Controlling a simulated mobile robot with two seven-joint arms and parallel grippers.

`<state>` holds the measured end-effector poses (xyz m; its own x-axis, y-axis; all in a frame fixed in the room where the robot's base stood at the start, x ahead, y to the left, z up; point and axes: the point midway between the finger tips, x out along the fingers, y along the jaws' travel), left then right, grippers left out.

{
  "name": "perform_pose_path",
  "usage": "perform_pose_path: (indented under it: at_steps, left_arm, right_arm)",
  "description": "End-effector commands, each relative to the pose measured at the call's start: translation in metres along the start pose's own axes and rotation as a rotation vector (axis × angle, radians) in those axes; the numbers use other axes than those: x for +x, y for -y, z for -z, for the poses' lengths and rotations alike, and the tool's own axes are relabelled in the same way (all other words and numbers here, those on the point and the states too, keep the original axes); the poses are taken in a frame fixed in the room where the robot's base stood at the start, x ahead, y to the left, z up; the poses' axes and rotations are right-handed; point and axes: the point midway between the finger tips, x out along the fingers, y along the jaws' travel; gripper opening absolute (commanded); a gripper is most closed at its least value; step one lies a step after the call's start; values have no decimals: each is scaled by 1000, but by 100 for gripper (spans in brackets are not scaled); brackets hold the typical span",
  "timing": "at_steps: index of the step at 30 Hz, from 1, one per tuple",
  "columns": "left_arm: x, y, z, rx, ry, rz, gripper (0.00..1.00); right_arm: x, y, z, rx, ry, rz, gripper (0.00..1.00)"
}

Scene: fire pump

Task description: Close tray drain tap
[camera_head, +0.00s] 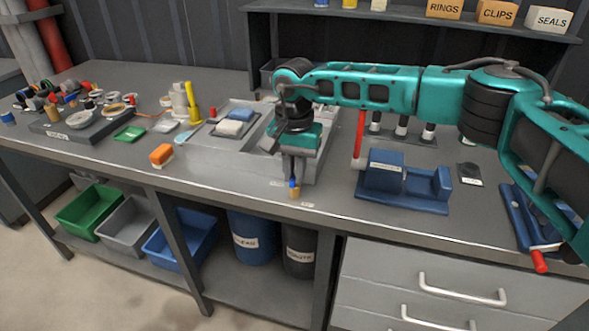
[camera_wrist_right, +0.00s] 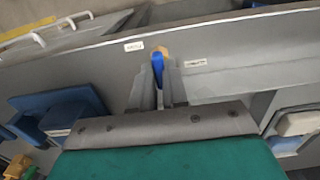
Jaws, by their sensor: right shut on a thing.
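The drain tap (camera_head: 294,190) is a small brass piece with a blue handle at the front edge of the grey tray (camera_head: 215,155). My right gripper (camera_head: 293,181) points down at it, with the fingers shut on the blue handle. In the right wrist view the blue handle (camera_wrist_right: 157,66) stands between the fingertips (camera_wrist_right: 160,78), with the brass part just beyond. The fingers hide part of the handle, and its exact angle is hard to tell. My left gripper is not in view.
Small labels (camera_head: 307,205) sit beside the tap. A blue block fixture (camera_head: 400,185) stands right of the tray, and a red upright handle (camera_head: 359,135) behind it. Drawers (camera_head: 455,290) are below right.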

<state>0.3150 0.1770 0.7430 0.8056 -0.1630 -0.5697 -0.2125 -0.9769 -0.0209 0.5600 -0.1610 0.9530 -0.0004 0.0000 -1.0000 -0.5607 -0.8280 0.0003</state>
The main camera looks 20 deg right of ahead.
Motion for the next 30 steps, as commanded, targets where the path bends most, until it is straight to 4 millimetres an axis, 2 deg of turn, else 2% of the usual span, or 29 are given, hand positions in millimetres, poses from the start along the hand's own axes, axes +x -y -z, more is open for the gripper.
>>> perform_pose_path:
  at_steps: [11,30]
  left_arm:
    - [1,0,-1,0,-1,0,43]
    - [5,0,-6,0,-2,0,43]
  right_arm:
    - [0,0,0,112,-1,0,0]
    - [-1,0,0,688,0,2,0]
